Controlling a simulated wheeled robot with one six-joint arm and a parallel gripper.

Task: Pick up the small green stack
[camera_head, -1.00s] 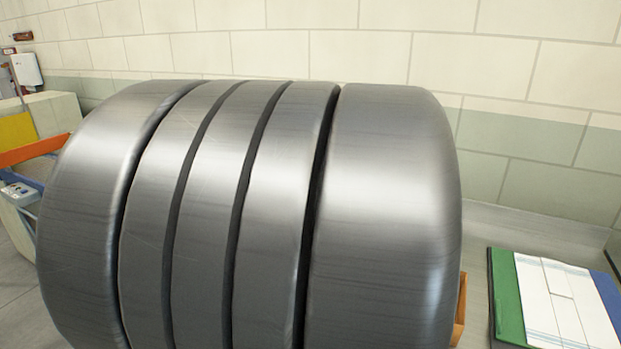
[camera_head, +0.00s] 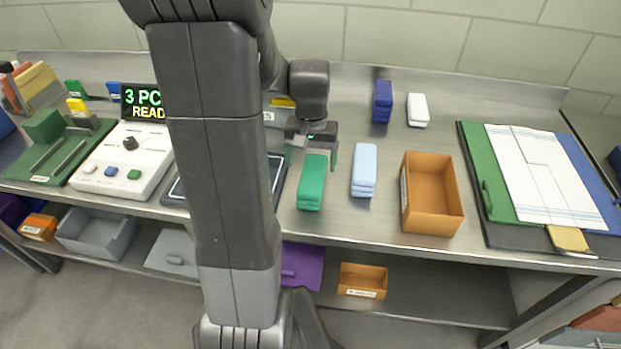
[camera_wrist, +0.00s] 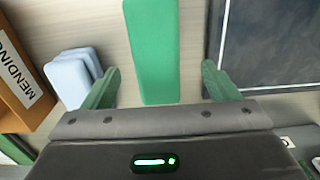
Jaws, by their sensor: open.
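The small green stack (camera_head: 312,182) lies on the metal bench, left of a light blue stack (camera_head: 364,170). My gripper (camera_head: 322,155) is open, with green fingers, at the far end of the green stack in the head view. In the wrist view the green stack (camera_wrist: 154,50) lies between and ahead of the two open fingers (camera_wrist: 160,88), with space on both sides. Nothing is held. Whether the fingers are level with the stack I cannot tell.
An orange bin (camera_head: 433,195) stands right of the light blue stack; its label reads MENDING in the wrist view (camera_wrist: 20,70). Dark blue (camera_head: 383,101) and white (camera_head: 418,109) stacks lie behind. A dark panel (camera_wrist: 270,45) lies close beside the green stack.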

